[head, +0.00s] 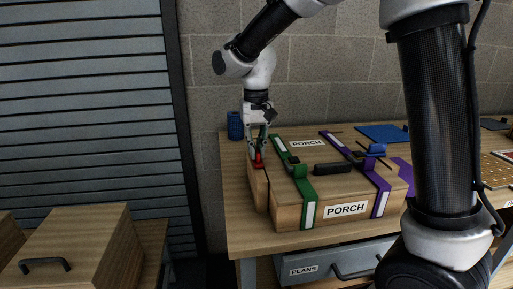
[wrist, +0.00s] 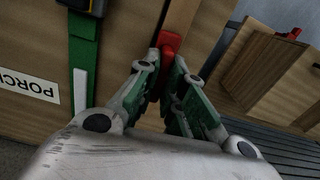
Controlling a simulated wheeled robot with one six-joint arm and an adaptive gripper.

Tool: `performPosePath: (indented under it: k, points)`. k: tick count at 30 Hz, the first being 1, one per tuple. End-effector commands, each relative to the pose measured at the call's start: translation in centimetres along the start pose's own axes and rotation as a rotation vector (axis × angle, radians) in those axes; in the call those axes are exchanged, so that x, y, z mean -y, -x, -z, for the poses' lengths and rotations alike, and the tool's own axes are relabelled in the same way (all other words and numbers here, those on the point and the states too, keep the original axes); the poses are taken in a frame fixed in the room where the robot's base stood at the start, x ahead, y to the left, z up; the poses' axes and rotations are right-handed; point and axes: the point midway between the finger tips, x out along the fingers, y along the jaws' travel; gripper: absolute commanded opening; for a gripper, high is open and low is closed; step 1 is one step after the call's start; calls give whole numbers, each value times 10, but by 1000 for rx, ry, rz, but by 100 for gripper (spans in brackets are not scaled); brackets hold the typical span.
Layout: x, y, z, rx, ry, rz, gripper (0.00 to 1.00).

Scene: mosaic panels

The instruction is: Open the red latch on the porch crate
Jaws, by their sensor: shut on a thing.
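The wooden porch crate (head: 285,214) stands on the workbench with a "PORCH" label on its front and another on its top. It also shows in the wrist view (wrist: 30,60). The red latch (head: 258,160) is at the crate's left end; in the wrist view the latch (wrist: 170,42) shows between the fingertips. My gripper (head: 260,150) points down at that end, and in the wrist view my gripper (wrist: 167,72) is shut on the red latch. The fingers hide part of the latch. A green strap (head: 307,190) and a purple strap (head: 381,198) cross the crate.
A blue cylinder (head: 235,126) stands behind my gripper. A blue panel (head: 383,133) lies at the back of the workbench (head: 240,215). A "PLANS" drawer (head: 320,267) is below. Another wooden box (head: 75,245) stands at the lower left.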

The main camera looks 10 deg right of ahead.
Motion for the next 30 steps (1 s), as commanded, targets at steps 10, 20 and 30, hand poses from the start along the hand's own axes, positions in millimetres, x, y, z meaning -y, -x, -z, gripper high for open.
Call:
performPosePath:
  k: [10, 20, 30]
  points:
    - [0, 1, 1, -4, -1, 1, 0]
    - [0, 0, 0, -2, 0, 0, 32]
    - [0, 33, 1, -5, 0, 2, 32]
